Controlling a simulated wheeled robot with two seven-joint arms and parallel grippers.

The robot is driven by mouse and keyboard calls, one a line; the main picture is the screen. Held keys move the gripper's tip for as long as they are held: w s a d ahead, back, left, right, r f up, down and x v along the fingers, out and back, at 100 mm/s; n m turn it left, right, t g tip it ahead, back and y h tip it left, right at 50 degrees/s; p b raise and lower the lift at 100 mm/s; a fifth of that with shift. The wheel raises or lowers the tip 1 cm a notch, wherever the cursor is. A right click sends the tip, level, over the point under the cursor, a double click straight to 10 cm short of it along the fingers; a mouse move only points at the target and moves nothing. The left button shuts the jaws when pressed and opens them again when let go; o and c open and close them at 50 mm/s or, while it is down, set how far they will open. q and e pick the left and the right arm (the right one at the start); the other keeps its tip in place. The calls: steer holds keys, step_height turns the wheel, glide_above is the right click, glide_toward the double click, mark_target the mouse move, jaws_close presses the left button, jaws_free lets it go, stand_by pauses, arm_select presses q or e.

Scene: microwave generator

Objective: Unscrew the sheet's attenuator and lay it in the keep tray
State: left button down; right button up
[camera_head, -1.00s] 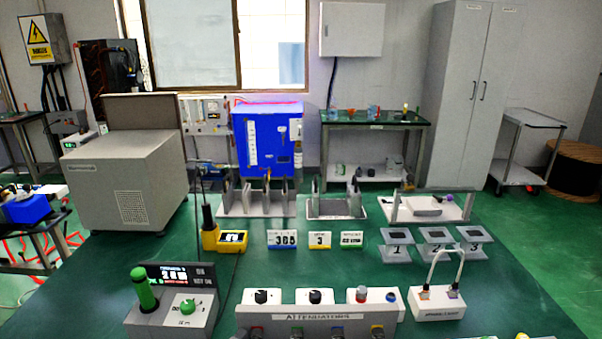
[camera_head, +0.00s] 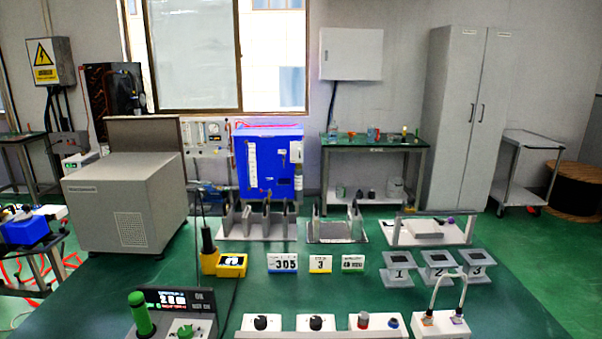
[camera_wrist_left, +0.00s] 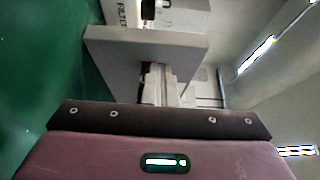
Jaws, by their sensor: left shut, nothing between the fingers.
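No attenuator shows clearly in the current head view; the lower edge cuts off the near bench. Three sign cards stand mid-bench: one reading 305 (camera_head: 283,264), one reading 3 (camera_head: 320,264) and a third too small to read (camera_head: 353,264). A pale tray (camera_head: 459,236) with a grey block lies at the back right; I cannot tell whether it is the keep tray. My left gripper (camera_wrist_left: 165,85) shows in the left wrist view, shut and empty, near a grey panel (camera_wrist_left: 110,48). Neither gripper shows in the head view.
A display unit with a green handle (camera_head: 140,313) stands front left. White knob boxes (camera_head: 290,323) line the front edge. A cable-looped box (camera_head: 440,323) stands front right, below three numbered stands (camera_head: 437,268). Slotted racks (camera_head: 258,222) stand behind. Bare green bench lies between.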

arm_select(q)
steer(key=shift+s+d+f, duration=0.1)
steer(key=shift+f, duration=0.75)
steer(key=shift+d+f, duration=0.1)
steer(key=shift+f, duration=0.1)
stand_by(0.4)
steer(key=shift+a+f, duration=0.1)
steer(key=shift+a, duration=0.15)
steer(key=shift+s+a+p, duration=0.15)
steer(key=shift+s+p, duration=0.95)
steer(key=shift+s, duration=1.85)
